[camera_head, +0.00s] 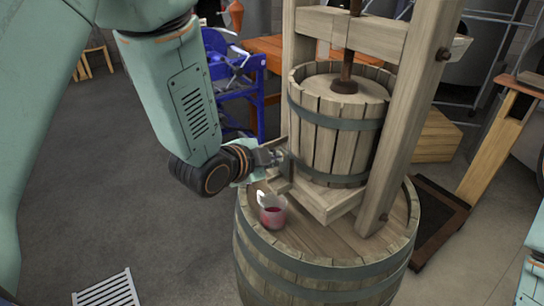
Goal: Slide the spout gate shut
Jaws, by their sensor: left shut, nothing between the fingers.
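The wooden press (331,135) stands on an upright barrel (325,285), with a slatted, hooped basket over a wooden tray (335,203). The spout gate (289,164) seems to be the small grey plate at the tray's left end, partly hidden by my gripper. I cannot tell how far the gate is open. My left gripper (274,157) is shut, with its tips close beside the plate; I cannot tell whether they touch. A glass cup (273,212) with red liquid stands on the barrel top below the spout end. My right gripper is out of view.
A blue machine (236,85) stands behind the press at left. A wooden crate (437,137) and a platform scale (440,215) are to the right. A floor grate (108,292) lies at lower left.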

